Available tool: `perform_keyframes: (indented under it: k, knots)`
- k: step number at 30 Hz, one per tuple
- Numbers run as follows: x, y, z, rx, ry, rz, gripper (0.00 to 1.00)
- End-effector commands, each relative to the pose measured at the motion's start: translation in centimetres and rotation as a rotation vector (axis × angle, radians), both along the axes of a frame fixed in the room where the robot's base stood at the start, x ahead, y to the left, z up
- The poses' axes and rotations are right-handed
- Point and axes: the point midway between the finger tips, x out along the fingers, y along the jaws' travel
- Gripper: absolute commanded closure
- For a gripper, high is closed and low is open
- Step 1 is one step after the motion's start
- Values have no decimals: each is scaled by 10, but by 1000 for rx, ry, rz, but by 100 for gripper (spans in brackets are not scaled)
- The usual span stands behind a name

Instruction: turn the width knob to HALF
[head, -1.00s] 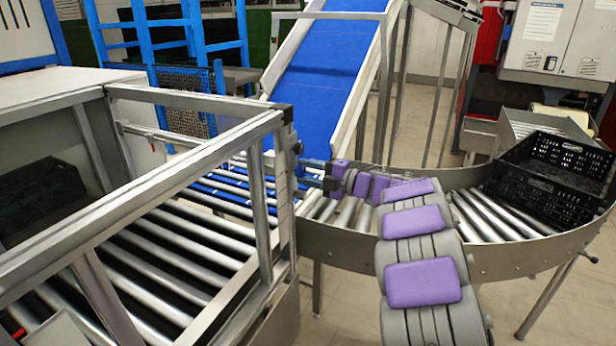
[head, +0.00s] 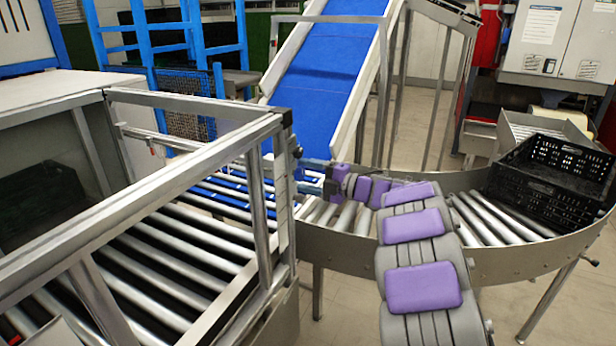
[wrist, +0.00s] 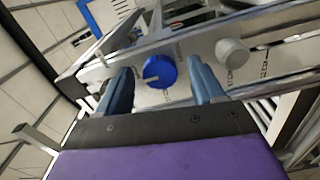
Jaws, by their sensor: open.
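The blue round knob (wrist: 160,72) shows in the wrist view on a pale metal plate, with a light pointer line toward its lower left. Small dark marks lie on the plate around it, too small to read. My gripper (wrist: 160,80) is open, one blue-grey finger on each side of the knob, with gaps between fingers and knob; I cannot tell the depth. In the head view my gripper (head: 312,178) reaches the frame post at the roller conveyor (head: 160,262). The knob is hidden there.
A second, grey-white knob (wrist: 232,53) sits right of the blue one, close to the right finger. In the head view, the metal frame (head: 276,200) stands left of my arm. A black crate (head: 556,178) rests on the curved rollers at right. A blue belt (head: 322,75) rises behind.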

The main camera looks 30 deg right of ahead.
Motion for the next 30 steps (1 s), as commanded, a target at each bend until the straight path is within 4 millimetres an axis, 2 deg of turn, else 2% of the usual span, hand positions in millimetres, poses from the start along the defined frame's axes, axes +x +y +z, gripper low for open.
perform_keyframes:
  k: [5,21,30]
  knots:
    - [-18,-16,2,2,1,-5,32]
    - [-108,-88,0,0,3,-6,32]
    - [-132,-106,-2,2,2,-1,32]
